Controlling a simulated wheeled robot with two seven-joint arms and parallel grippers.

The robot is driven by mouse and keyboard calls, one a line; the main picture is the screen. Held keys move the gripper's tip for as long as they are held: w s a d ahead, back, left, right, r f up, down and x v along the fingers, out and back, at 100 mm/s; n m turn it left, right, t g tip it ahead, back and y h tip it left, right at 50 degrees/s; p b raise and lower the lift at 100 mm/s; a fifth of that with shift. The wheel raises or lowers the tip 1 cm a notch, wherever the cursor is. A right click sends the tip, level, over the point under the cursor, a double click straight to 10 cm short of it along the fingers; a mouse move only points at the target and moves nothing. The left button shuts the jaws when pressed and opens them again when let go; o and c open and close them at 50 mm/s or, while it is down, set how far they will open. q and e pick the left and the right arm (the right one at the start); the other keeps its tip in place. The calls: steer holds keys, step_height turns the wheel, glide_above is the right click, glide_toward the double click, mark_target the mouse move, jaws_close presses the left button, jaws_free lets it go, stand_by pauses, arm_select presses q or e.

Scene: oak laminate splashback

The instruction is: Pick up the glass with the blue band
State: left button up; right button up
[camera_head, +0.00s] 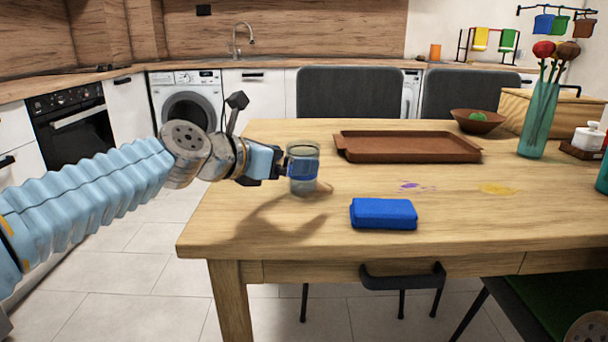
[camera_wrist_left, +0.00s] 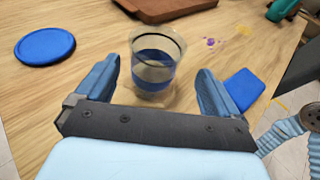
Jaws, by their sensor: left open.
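The clear glass with the blue band (camera_head: 304,170) stands upright on the wooden table, near its left side. In the left wrist view the glass (camera_wrist_left: 153,62) sits between and slightly beyond the fingertips, with a gap visible on each side. My left gripper (camera_head: 285,170) reaches in from the left at the glass's height; its fingers (camera_wrist_left: 158,80) are open, and it holds nothing. In the head view the fingers partly overlap the glass, so contact is hard to judge there. My right gripper is not in view.
A blue folded cloth (camera_head: 383,213) lies right of the glass, nearer the front edge. A brown tray (camera_head: 408,147) lies behind. A round blue disc (camera_wrist_left: 45,46) shows in the wrist view. Purple (camera_head: 412,186) and yellow (camera_head: 497,189) stains mark the table. A teal vase (camera_head: 539,120) stands right.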

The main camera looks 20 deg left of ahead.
arm_select(q)
steer(key=x, duration=0.5)
steer(key=shift+w+a+r, duration=0.1)
steer(key=shift+w+a, duration=0.1)
steer(key=shift+w, duration=0.1)
steer(key=c, duration=1.1)
steer(key=shift+c, duration=0.2)
